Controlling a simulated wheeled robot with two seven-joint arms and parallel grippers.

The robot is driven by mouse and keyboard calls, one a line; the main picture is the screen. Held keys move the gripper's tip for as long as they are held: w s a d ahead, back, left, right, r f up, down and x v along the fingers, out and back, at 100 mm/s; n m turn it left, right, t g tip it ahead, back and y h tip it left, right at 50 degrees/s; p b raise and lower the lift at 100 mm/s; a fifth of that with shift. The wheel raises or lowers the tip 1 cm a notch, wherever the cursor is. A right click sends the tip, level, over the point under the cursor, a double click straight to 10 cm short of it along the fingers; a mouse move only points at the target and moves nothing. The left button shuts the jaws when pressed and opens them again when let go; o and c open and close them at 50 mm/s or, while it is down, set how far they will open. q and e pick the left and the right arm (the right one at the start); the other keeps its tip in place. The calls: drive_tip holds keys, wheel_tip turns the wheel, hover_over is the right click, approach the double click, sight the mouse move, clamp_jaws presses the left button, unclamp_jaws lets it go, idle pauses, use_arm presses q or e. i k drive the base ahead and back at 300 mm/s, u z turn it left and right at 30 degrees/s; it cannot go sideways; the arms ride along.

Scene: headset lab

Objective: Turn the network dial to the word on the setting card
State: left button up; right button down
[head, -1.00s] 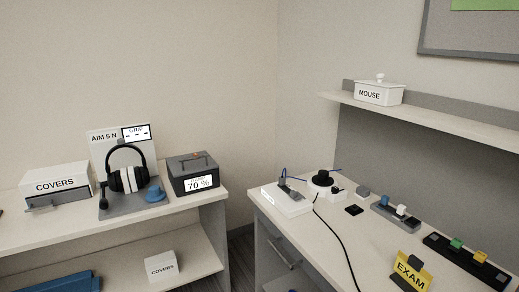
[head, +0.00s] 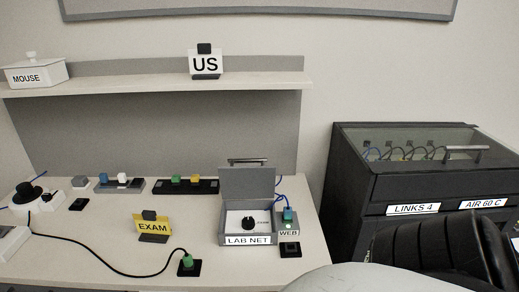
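A grey box labelled LAB NET (head: 248,240) stands on the desk with its lid raised. Inside it is a black round dial (head: 248,223) on a white face; the small marks around the dial are too small to read. A yellow card reading EXAM (head: 152,226) stands upright in a dark holder on the desk, left of the box. A white card reading US (head: 205,64) stands on the shelf above. Neither of my grippers is in view.
A WEB unit (head: 289,233) with a blue plug stands right of the box. A black cable with a green plug (head: 187,261) lies in front. The desk (head: 100,235) is partly clear around the cable. A dark LINKS 4 cabinet (head: 350,180) and black chair (head: 430,245) stand right.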

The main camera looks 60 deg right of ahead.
sight(248, 223)
drive_tip(key=z, duration=1.8)
